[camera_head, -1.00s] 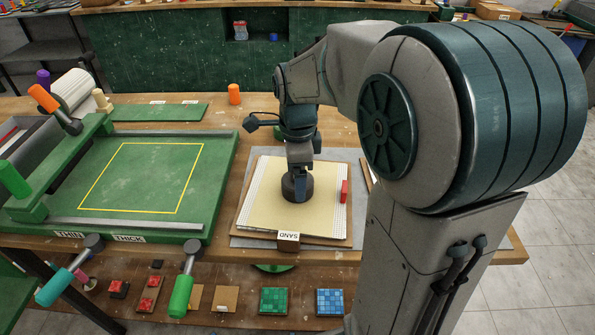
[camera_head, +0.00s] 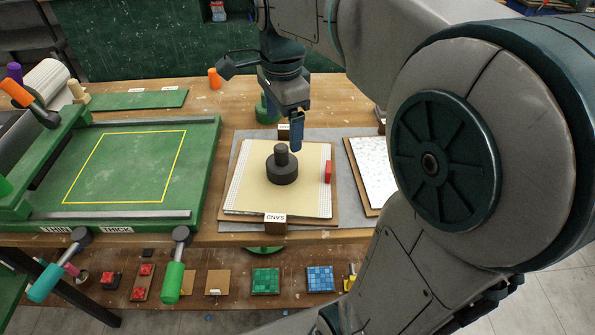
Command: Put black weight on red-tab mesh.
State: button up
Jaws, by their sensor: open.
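The black weight (camera_head: 282,168), a round disc with a knob on top, stands upright on the cream sheet of the mesh (camera_head: 240,195). The mesh has white gridded edges and lies on a brown board. A red tab (camera_head: 328,171) sits at its right edge. My gripper (camera_head: 296,143) is above and slightly right of the weight's knob, apart from it. It is open and empty. The fingers are seen nearly edge-on, so the gap between them is hard to see.
A block labelled SAND (camera_head: 275,224) stands at the board's front edge. A speckled white sheet (camera_head: 372,178) lies on another board to the right, partly hidden by my arm. A green press bed (camera_head: 205,170) is on the left. An orange cylinder (camera_head: 214,78) stands behind.

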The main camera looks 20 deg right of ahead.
jog(key=s+f+n, duration=0.3)
jog(key=n, duration=0.2)
jog(key=s+f+n+t, duration=0.1)
jog(key=s+f+n, duration=0.1)
jog(key=s+n, duration=0.2)
jog(key=s+f+n+t, duration=0.1)
jog(key=s+f+n, duration=0.2)
jog(key=n, duration=0.3)
jog(key=shift+s+f+n, duration=0.3)
jog(key=shift+s+f, duration=0.05)
jog(key=shift+s, duration=0.15)
jog(key=shift+s+f+n, duration=0.25)
jog(key=shift+n, duration=0.15)
